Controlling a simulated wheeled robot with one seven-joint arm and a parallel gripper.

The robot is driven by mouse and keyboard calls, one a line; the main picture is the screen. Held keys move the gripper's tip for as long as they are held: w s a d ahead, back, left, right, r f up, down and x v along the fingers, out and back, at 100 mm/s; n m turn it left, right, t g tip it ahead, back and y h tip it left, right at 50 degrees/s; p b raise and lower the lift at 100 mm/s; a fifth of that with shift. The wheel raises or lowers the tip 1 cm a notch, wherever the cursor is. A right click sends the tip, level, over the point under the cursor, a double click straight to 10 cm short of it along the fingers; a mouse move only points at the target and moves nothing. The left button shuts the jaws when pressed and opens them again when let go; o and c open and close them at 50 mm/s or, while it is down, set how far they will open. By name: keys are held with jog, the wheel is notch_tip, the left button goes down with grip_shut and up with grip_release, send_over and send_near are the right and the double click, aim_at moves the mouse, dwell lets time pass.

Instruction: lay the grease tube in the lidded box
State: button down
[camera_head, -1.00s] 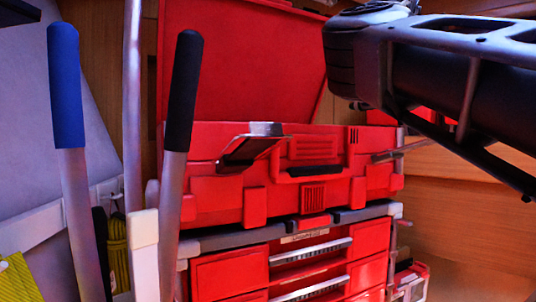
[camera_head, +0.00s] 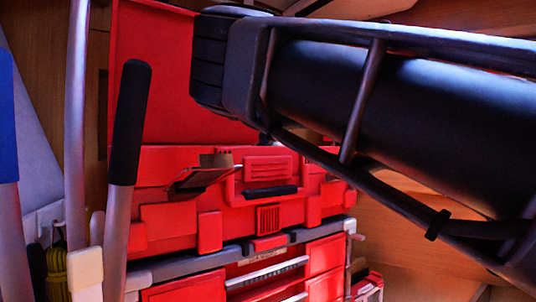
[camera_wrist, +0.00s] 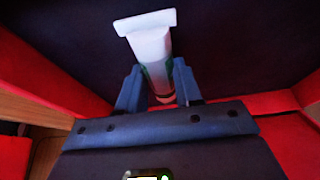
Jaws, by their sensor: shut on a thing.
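The grease tube (camera_wrist: 151,48) is white with a small green mark and a wide flat end. My gripper (camera_wrist: 160,86) is shut on it, one finger on each side, in the wrist view. The lidded box (camera_head: 175,215) is red, with its lid (camera_head: 160,80) standing open at the back in the head view. In the wrist view the tube is over the dark inside of the box, with red walls at the sides. I cannot tell whether the tube touches the bottom. In the head view my arm hides the tube and the gripper fingers.
The box stands on a red drawer unit (camera_head: 190,289). A handle with a black grip (camera_head: 130,120) and a pale pole (camera_head: 76,120) rise in front at the left. A blue grip (camera_head: 8,120) is at the left edge. Wooden panels (camera_head: 420,255) lie at the right.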

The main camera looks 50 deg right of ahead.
jog(key=shift+f+p, duration=0.3)
jog(key=shift+f, duration=1.65)
jog(key=shift+f, duration=0.1)
jog(key=shift+f, duration=0.15)
jog(key=c, duration=0.8)
grip_release()
jog(key=shift+o, duration=0.2)
jog(key=b+v, duration=0.1)
jog(key=v, duration=1.1)
jog(key=shift+r, duration=0.25)
